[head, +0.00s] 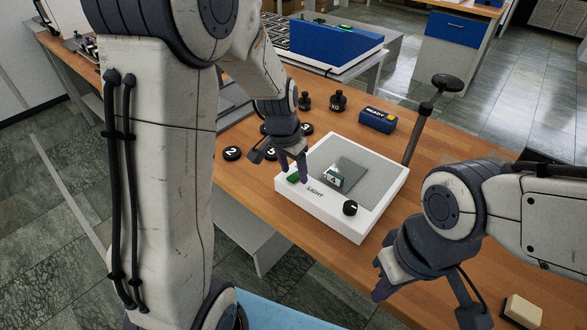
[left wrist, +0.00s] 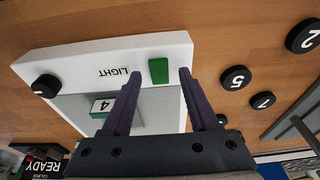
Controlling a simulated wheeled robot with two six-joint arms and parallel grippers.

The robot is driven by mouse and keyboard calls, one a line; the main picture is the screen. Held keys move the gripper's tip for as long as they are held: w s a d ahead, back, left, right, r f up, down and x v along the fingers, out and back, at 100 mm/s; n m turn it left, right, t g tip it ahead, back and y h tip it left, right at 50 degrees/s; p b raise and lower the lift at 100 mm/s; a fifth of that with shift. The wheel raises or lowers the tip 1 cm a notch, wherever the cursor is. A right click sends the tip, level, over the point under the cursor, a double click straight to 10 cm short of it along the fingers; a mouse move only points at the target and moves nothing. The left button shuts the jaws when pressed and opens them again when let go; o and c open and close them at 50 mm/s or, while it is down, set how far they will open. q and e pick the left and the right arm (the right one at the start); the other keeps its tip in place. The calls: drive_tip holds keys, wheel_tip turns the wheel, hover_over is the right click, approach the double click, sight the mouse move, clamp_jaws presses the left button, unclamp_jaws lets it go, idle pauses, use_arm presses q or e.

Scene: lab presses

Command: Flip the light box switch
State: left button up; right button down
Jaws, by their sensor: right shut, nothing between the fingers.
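The white light box (head: 330,218) sits on the wooden bench with the label LIGHT on its front rim. Its green switch (head: 293,178) is at the left end of that rim and a black knob (head: 350,208) is at the right end. My left gripper (head: 293,174) is over the switch end, fingers pointing down. In the left wrist view the green switch (left wrist: 158,71) shows between the spread fingertips of my left gripper (left wrist: 156,74); contact cannot be told. My right gripper (head: 380,285) is shut and empty, in front of the box's right side.
A small block marked 4 (head: 336,178) lies on the box's grey panel. Numbered black discs (head: 232,153) lie to the left. A post with a black knob (head: 447,83) rises at the back right.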

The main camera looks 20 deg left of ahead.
use_arm(q)
drive_tip(key=shift+r, duration=0.1)
drive_tip(key=v, duration=1)
drive_tip(key=shift+s+r, duration=0.1)
drive_tip(key=s+d+f+m+g, duration=0.1)
drive_tip(key=s+d, duration=0.6)
drive_tip(key=s, duration=0.4)
drive_tip(key=s+d+f+m+g+p, duration=0.1)
drive_tip(key=s+d+m, duration=0.1)
drive_tip(key=s+d, duration=0.5)
drive_tip(key=s, duration=0.4)
drive_tip(key=shift+s+d+f, duration=0.3)
drive_tip(key=shift+f, duration=0.05)
